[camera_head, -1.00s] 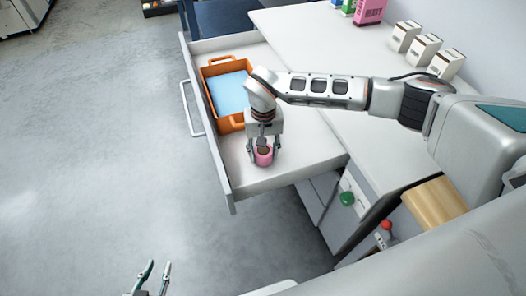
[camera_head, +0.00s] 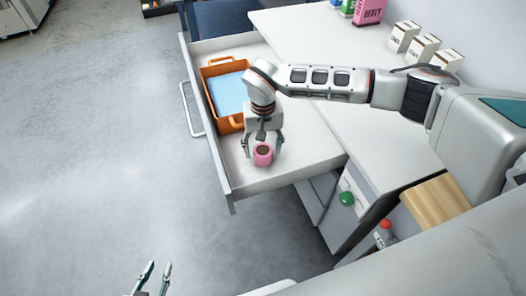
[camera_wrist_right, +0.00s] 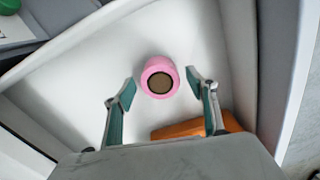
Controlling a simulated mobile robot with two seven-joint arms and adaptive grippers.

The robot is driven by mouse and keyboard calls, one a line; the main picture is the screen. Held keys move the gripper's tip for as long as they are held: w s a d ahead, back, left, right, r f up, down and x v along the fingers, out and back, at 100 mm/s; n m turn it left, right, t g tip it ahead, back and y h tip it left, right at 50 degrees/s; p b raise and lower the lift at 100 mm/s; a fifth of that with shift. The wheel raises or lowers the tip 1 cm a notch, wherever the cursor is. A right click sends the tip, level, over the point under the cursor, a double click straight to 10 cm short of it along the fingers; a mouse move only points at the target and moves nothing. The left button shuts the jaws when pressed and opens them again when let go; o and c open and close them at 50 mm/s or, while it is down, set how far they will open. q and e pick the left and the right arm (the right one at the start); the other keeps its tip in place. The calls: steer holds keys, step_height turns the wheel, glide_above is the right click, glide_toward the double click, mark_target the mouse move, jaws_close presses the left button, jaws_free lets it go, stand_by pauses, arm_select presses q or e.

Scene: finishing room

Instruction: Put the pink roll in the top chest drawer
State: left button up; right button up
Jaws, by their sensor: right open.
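The pink roll (camera_head: 262,155) stands on the floor of the open top drawer (camera_head: 291,168), near the drawer's front right corner. In the right wrist view the pink roll (camera_wrist_right: 160,77) shows its dark round core, and it lies just beyond the fingertips. My right gripper (camera_head: 263,148) is open above the roll; in the right wrist view its fingers (camera_wrist_right: 163,89) are spread, with gaps on both sides of the roll. My left gripper (camera_head: 156,270) shows only its fingertips at the bottom edge, parted and empty over the floor.
An orange bin (camera_head: 222,118) with a light blue inside occupies the drawer's far part. White boxes (camera_head: 422,48) and a pink box (camera_head: 369,12) stand on the white worktop (camera_head: 350,60). A green knob (camera_head: 346,199) and a red knob (camera_head: 386,225) are below.

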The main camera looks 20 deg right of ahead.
mark_target(263, 150)
step_height(263, 150, up, 10)
steer(key=p, duration=0.1)
stand_by(0.5)
steer(key=shift+s, duration=0.1)
